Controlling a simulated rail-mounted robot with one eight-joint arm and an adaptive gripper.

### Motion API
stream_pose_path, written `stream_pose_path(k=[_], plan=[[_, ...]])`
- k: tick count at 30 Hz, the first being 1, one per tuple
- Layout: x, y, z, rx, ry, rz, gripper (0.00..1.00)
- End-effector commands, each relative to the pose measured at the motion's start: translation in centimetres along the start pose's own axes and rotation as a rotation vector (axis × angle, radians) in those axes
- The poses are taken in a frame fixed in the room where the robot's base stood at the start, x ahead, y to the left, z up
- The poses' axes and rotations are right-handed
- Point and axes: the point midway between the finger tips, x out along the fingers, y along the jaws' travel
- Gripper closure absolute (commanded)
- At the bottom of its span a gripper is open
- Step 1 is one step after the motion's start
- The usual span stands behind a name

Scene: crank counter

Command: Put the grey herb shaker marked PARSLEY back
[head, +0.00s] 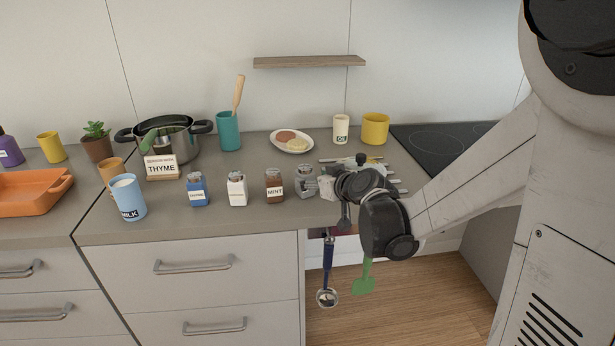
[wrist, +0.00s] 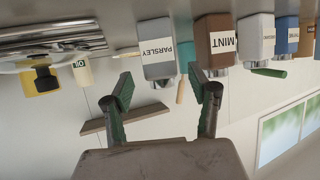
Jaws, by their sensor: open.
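The grey herb shaker marked PARSLEY (wrist: 158,62) stands on the counter, shown upside down in the wrist view with its label facing me. In the head view the grey shaker (head: 305,184) is at the right end of the shaker row, just right of the brown MINT shaker (head: 274,185). My gripper (wrist: 166,90) is open and empty, its two fingers apart on either side of the grey shaker's outline in the wrist view. I cannot tell whether the shaker is between the fingertips or just beyond them. In the head view the fingertips are right of the shaker, partly hidden by the wrist.
A white shaker (head: 237,190) and a blue shaker (head: 197,190) stand farther left, before a THYME card (head: 162,168). A wall shelf (head: 309,62) looks empty. Utensils hang below the counter edge, including a green spatula (head: 363,280).

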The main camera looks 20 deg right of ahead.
Motion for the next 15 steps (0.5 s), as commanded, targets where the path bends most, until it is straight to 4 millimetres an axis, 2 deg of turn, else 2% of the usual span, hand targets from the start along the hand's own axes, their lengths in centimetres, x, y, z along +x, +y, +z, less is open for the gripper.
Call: stream_pose_path(k=[1,7,15], plan=[[-1.1,0.1,-0.1,0.001,0.000,0.002,0.44],[-4.3,0.0,-0.1,0.001,0.000,0.002,0.44],[-6.7,0.0,0.0,0.000,-0.001,0.000,0.44]])
